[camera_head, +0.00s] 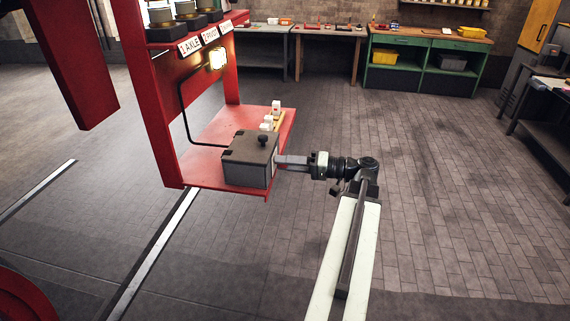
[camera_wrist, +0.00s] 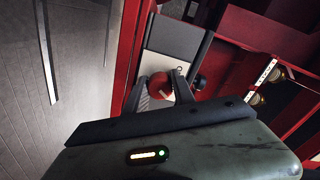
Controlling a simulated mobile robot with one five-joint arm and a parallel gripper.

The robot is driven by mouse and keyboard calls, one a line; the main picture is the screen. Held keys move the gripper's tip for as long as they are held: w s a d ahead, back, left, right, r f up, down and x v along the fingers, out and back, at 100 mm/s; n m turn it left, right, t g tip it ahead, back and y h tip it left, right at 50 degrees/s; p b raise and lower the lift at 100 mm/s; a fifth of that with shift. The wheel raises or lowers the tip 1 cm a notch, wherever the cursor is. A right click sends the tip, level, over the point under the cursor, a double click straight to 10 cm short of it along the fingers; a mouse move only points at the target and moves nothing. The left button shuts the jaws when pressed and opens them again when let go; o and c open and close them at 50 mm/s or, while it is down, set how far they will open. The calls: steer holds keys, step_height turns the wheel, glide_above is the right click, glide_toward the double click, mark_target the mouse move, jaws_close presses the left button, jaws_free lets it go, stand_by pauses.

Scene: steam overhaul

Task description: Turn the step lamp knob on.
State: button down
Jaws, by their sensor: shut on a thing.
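The step lamp knob (camera_wrist: 160,86) shows in the wrist view as a red round knob with a pale mark on its right part. It is on the side face of a grey box (camera_head: 246,173) with a dark lid, which stands on the red step. My gripper (camera_head: 279,160) reaches the box from the right in the head view. In the wrist view its two fingers are on either side of the red knob, shut on it. The fingers cover parts of the knob's edges. In the head view the knob is hidden by the fingers.
A lit lamp (camera_head: 217,60) hangs above the red step (camera_head: 205,165), with a dark pipe running down to the box. A black ball handle (camera_head: 263,139) stands on the lid. Small white blocks (camera_head: 276,107) sit behind the box. The floor to the right is clear.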

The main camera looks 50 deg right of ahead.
steer(key=shift+f, duration=0.1)
stand_by(0.4)
steer(key=c, duration=1.1)
jaws_free()
steer(key=shift+o, duration=0.2)
steer(key=v, duration=0.8)
steer(key=shift+w, duration=0.1)
